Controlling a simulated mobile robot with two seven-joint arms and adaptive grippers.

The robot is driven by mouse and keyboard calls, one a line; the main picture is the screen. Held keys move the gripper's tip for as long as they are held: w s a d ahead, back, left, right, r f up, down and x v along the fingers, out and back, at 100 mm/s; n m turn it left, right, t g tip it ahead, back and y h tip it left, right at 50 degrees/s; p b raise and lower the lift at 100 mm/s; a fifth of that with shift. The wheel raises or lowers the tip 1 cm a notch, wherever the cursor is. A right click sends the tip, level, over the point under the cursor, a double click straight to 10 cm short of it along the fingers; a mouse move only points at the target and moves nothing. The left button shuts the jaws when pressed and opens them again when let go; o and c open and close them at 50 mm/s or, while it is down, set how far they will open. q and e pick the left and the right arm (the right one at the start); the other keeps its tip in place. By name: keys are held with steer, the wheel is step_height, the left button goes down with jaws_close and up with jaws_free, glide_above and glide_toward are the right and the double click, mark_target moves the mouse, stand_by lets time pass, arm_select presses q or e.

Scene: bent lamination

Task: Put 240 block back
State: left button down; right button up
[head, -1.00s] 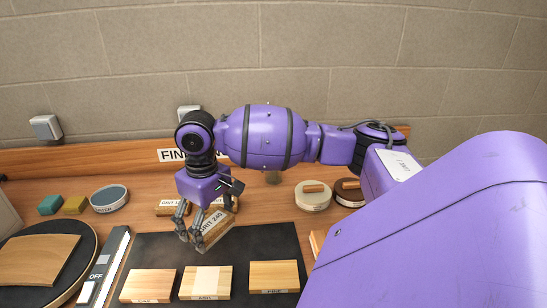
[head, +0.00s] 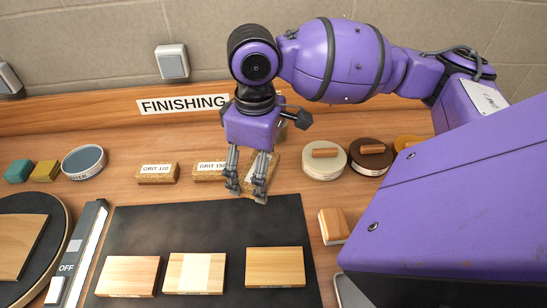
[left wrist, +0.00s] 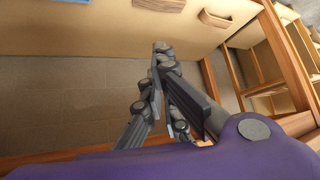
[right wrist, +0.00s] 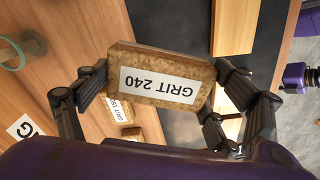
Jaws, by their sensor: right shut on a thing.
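The GRIT 240 block (right wrist: 160,82), a tan, cork-like block with a white label, is between the two fingers of my right gripper (right wrist: 158,88) in the right wrist view. In the head view my right gripper (head: 246,190) points down at the back edge of the dark mat, right of the GRIT 150 block (head: 209,172). The fingers partly cover the held block (head: 276,170); whether it touches the table is unclear. The GRIT 120 block (head: 157,173) lies farther left in the same row. My left gripper (left wrist: 163,60) appears shut and empty, away from the blocks.
The dark mat (head: 200,228) carries several wood samples along its front. Round pads (head: 324,160) stand right of the blocks, and a wood-topped block (head: 333,226) sits at the mat's right edge. A round tin (head: 84,162) is at left. The FINISHING backboard (head: 110,115) runs behind.

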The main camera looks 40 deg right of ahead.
steer(key=shift+s+d, duration=0.1)
steer(key=shift+d, duration=0.05)
steer(key=w+d+f, duration=0.2)
steer(key=w, duration=0.1)
steer(key=w+d+f+b, duration=0.1)
steer(key=w+d+f, duration=0.1)
steer(key=w+f, duration=0.1)
steer(key=w+d+f, duration=0.3)
steer(key=shift+w+f+b, duration=0.1)
steer(key=shift+w+b, duration=0.25)
steer(key=shift+w, duration=0.05)
steer(key=shift+w+d+f, duration=0.2)
steer(key=shift+w+f, duration=0.15)
steer(key=shift+f, duration=0.05)
steer(key=shift+w+d+f, duration=0.1)
steer(key=shift+w+f, duration=0.05)
steer(key=shift+f, duration=0.05)
step_height(320, 180, down, 3)
steer(key=shift+w+d+f, duration=0.15)
steer(key=shift+f, duration=0.05)
arm_select(q)
steer(key=shift+s+a+f, duration=0.2)
steer(key=shift+s+f, duration=0.05)
steer(key=shift+f, duration=0.3)
steer(key=shift+s+a+f, duration=0.15)
steer(key=shift+s+f, duration=0.1)
steer(key=shift+f, duration=0.25)
